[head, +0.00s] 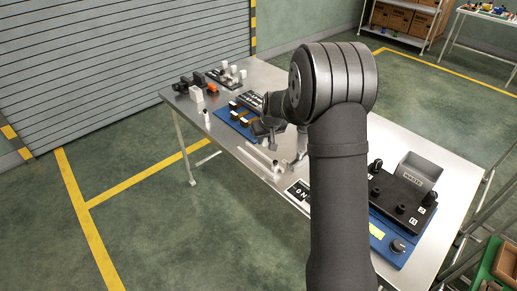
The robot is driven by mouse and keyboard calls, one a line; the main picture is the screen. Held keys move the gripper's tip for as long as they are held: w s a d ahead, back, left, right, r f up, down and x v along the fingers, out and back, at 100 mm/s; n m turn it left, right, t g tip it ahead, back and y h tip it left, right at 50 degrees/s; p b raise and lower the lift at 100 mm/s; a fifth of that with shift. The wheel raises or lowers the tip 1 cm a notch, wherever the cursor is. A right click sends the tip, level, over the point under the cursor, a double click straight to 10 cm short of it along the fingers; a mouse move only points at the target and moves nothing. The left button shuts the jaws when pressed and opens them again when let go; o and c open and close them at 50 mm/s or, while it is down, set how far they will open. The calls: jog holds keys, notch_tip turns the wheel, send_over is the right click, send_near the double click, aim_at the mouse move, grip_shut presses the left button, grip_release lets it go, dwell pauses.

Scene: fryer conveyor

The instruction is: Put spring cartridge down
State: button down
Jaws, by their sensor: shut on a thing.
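My gripper (270,140) hangs over the middle of the metal table (238,160), partly hidden by my own arm. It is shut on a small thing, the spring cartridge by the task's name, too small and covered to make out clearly. A blue plate (228,117) with yellowish-brown blocks lies just left of and behind the gripper. A pale rail-like part (258,157) lies on the table just below the gripper. I cannot tell whether the held thing touches anything.
A black fixture (402,193) with knobs and a grey bin (418,170) stand at the right. A white block (196,93), dark and orange parts (211,88) stand at the far left.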

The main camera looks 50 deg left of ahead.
jog(key=shift+s+a+f, duration=0.3)
jog(key=shift+a+f, duration=0.15)
jog(key=shift+a, duration=0.1)
jog(key=shift+s+a+f, duration=0.25)
jog(key=shift+a+f, duration=0.15)
jog(key=shift+a, duration=0.15)
jog(key=shift+f, duration=1.9)
jog(key=shift+f, duration=0.15)
jog(key=shift+f, duration=0.15)
jog(key=c, duration=1.2)
grip_release()
jog(key=shift+c, duration=0.2)
